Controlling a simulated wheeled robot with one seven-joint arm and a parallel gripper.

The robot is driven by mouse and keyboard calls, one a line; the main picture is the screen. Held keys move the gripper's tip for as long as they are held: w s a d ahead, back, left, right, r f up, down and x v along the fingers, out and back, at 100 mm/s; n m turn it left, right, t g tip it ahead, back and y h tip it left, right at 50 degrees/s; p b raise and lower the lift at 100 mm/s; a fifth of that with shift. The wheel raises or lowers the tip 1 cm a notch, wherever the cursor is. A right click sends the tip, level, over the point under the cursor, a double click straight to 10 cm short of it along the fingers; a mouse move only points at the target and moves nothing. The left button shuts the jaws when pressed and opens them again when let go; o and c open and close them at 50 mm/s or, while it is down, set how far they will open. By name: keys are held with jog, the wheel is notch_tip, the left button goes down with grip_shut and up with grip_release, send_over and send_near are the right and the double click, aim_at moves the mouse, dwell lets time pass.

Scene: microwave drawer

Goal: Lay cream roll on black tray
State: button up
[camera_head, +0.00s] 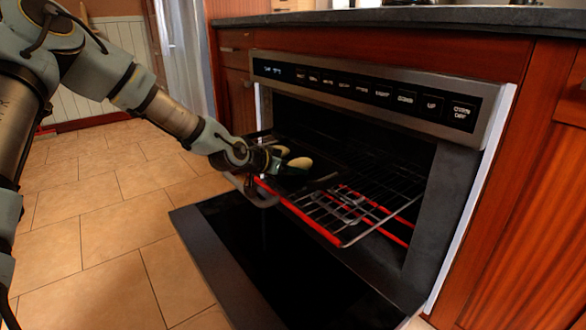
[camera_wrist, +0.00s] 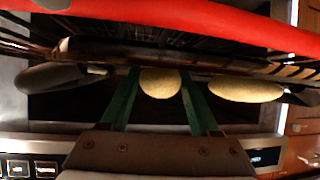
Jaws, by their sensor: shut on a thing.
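My gripper (camera_head: 284,168) reaches into the open oven. In the wrist view its two green fingers (camera_wrist: 153,100) stand on either side of a pale cream roll (camera_wrist: 160,83) and are shut on it. The roll also shows in the head view (camera_head: 301,163). A second pale roll (camera_wrist: 247,91) lies beside it, outside the fingers, and shows behind my gripper in the head view (camera_head: 282,150). A dark flat slab (camera_wrist: 200,52), which looks like the black tray, is close to the rolls. Whether the held roll touches it I cannot tell.
A wire rack (camera_head: 345,212) with red edges sticks out of the oven. The dark door (camera_head: 265,265) hangs open below. The control panel (camera_head: 370,92) runs above the opening. A dark rounded object (camera_wrist: 48,76) lies left of the fingers in the wrist view.

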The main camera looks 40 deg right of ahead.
jog(key=o, duration=1.4)
jog(key=shift+c, duration=0.2)
jog(key=shift+r, duration=0.15)
jog(key=w+p+v, duration=0.1)
jog(key=p+v, duration=0.2)
jog(key=v, duration=0.9)
jog(key=shift+s, duration=0.5)
